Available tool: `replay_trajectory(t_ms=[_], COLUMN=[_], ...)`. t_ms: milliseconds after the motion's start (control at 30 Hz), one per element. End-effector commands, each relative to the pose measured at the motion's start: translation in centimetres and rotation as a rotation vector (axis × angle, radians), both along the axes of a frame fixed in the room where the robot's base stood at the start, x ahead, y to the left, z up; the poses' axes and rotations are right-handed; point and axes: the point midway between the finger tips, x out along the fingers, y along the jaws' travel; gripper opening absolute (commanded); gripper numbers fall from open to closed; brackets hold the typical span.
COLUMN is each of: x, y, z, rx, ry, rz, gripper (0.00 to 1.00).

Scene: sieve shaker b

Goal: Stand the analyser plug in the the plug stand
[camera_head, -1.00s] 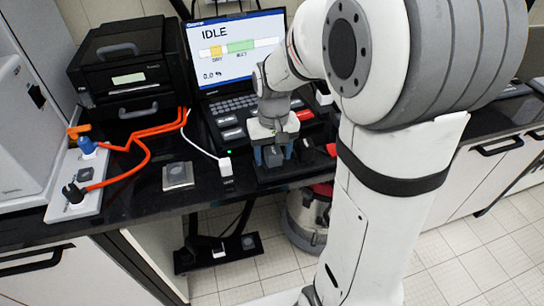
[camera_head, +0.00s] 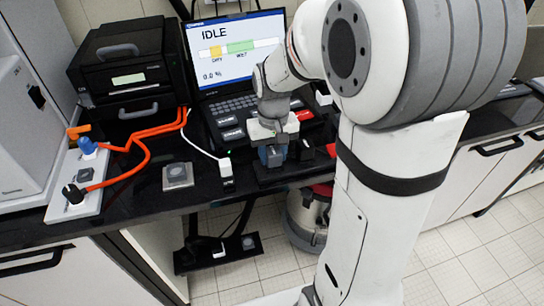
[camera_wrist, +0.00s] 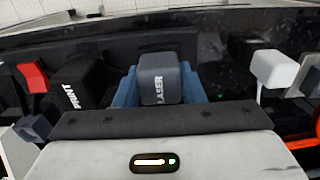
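I cannot tell whether the plug is still seated. A small grey square block with a round top (camera_head: 178,175) lies on the bench at left; it may be the plug stand.
Beside the held plug are a black plug marked "PRINT" (camera_wrist: 82,82), a red part (camera_wrist: 33,76) and a white plug (camera_wrist: 272,68). The laptop (camera_head: 238,52) stands behind. A white socket board (camera_head: 78,185) with orange cables is at left. Bench around the grey block is clear.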

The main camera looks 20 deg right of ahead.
Motion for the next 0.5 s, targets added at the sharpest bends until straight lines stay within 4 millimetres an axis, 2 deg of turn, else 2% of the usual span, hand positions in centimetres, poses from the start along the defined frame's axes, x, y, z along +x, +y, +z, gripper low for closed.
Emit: replay_trajectory(t_ms=[67, 400, 500], x=[0.00, 0.00, 0.01], y=[0.01, 0.01, 0.01], z=[0.00, 0.01, 0.04], rx=[0.000, 0.000, 0.000], ry=[0.000, 0.000, 0.000], rz=[0.000, 0.000, 0.000], gripper=[0.30, 0.02, 0.00])
